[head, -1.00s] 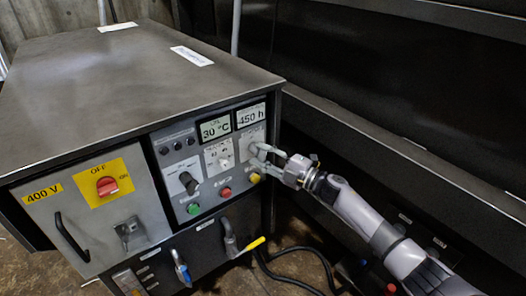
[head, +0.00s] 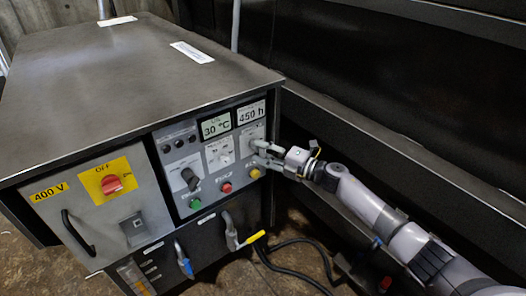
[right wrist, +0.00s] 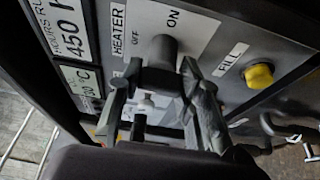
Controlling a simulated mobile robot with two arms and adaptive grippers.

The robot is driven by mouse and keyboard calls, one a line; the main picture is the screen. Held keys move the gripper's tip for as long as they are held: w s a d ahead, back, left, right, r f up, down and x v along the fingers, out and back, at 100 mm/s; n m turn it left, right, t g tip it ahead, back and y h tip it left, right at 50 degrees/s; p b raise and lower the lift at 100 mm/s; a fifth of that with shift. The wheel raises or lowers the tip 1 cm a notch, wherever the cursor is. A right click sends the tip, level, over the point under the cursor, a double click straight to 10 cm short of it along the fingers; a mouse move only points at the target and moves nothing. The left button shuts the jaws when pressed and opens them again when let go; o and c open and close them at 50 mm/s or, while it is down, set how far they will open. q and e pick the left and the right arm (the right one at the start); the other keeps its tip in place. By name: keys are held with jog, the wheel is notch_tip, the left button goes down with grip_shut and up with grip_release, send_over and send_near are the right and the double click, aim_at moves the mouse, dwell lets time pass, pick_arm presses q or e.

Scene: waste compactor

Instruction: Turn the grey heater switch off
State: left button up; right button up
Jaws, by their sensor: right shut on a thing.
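The grey heater switch (right wrist: 163,48) is a round knob on the grey panel, beside the HEATER label and between the ON and OFF marks. My right gripper (right wrist: 160,66) is shut on it, one finger on each side. Its tip partly hides behind the fingers, so I cannot tell exactly which mark it points to. My left gripper is not in view.
Left of the gripper are a white knob (head: 227,159) and a dark selector (head: 190,179). Green, red and yellow buttons (head: 255,174) sit below. The 400 V box has a red switch (head: 111,184). A black wall ledge (head: 400,160) runs close behind my arm.

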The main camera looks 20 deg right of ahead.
jog(key=o, duration=1.2)
jog(key=shift+c, duration=0.2)
jog(key=v, duration=1.2)
